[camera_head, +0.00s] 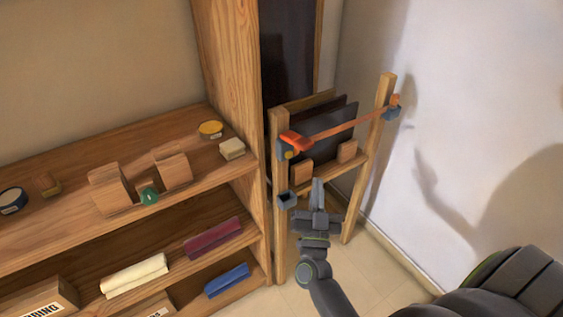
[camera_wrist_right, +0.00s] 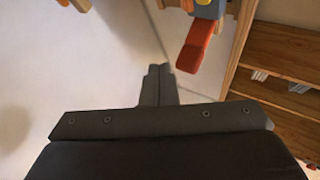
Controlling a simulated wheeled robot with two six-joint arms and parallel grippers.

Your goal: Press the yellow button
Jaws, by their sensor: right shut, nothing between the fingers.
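A small yellow spot, which looks like the yellow button (camera_head: 288,155), sits on a blue-grey block (camera_head: 285,148) at the top of the wooden frame's left post. An orange-red lever end (camera_head: 295,139) lies just above it; it also shows in the right wrist view (camera_wrist_right: 194,48), with yellow on the blue block (camera_wrist_right: 203,3) at the top edge. My right gripper (camera_head: 318,184) is shut and empty, below and to the right of the yellow spot, apart from it. Its closed fingers also show in the wrist view (camera_wrist_right: 158,70). My left gripper is not in view.
The wooden frame (camera_head: 279,235) holds dark panels (camera_head: 330,120) and an orange bar (camera_head: 345,124) across its posts. A wooden shelf (camera_head: 222,60) with a yellow-topped round item (camera_head: 210,129) stands left. A white wall (camera_head: 450,100) is right.

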